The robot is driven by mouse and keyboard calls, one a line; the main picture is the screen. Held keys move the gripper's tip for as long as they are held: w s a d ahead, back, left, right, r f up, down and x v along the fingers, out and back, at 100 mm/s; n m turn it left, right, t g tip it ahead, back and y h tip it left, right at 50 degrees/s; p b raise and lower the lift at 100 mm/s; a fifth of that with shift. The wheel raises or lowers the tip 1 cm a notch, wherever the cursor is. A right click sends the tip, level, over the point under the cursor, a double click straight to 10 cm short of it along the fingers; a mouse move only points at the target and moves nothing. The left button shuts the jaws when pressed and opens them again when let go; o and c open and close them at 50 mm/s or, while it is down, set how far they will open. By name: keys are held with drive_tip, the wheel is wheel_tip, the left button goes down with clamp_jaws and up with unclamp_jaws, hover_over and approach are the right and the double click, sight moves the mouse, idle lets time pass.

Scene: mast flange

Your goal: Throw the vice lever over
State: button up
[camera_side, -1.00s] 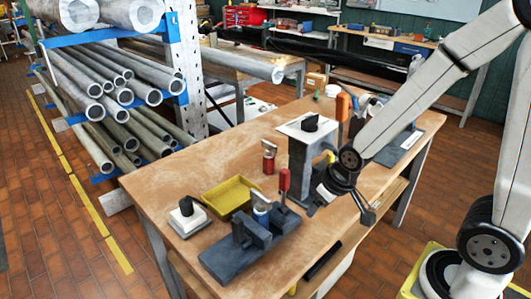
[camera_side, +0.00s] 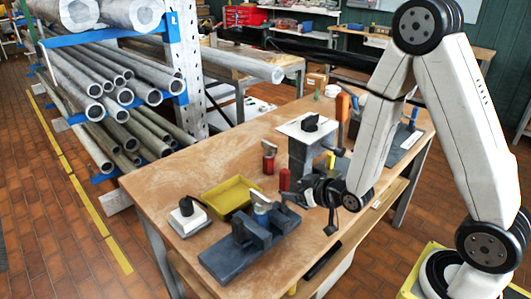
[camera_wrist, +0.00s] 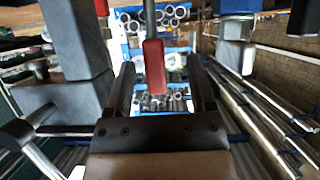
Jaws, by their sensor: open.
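The dark blue-grey vice (camera_side: 222,262) sits on the near left part of the wooden bench in the side view. Its lever stands roughly upright at the vice's right end, with a red handle (camera_side: 284,180) on top. My gripper (camera_side: 297,190) is level with the handle and just to its right, pointing left. In the wrist view the red handle (camera_wrist: 154,65) shows between the two open fingers of my gripper (camera_wrist: 160,64). The fingers do not appear closed on it. Whether the handle is fully between the fingertips or slightly beyond them is hard to tell.
A grey post with a white top plate (camera_side: 291,127) stands close behind my gripper. A yellow tray (camera_side: 219,203), a red-handled tool (camera_side: 269,163) and a white block with a black knob (camera_side: 187,223) are near the vice. The bench's left part (camera_side: 165,178) is clear.

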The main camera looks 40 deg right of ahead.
sight(288, 177)
drive_tip(key=shift+d+r+t, duration=0.2)
drive_tip(key=shift+t, duration=1)
drive_tip(key=shift+s+d+r+t, duration=0.1)
drive_tip(key=shift+s+r+t, duration=0.25)
drive_tip(key=shift+t, duration=0.4)
drive_tip(key=shift+s+d+r+t, duration=0.1)
drive_tip(key=shift+s+r+t, duration=0.2)
drive_tip(key=shift+t, duration=0.45)
drive_tip(key=shift+w, duration=0.2)
drive_tip(key=shift+w, duration=3.75)
clamp_jaws()
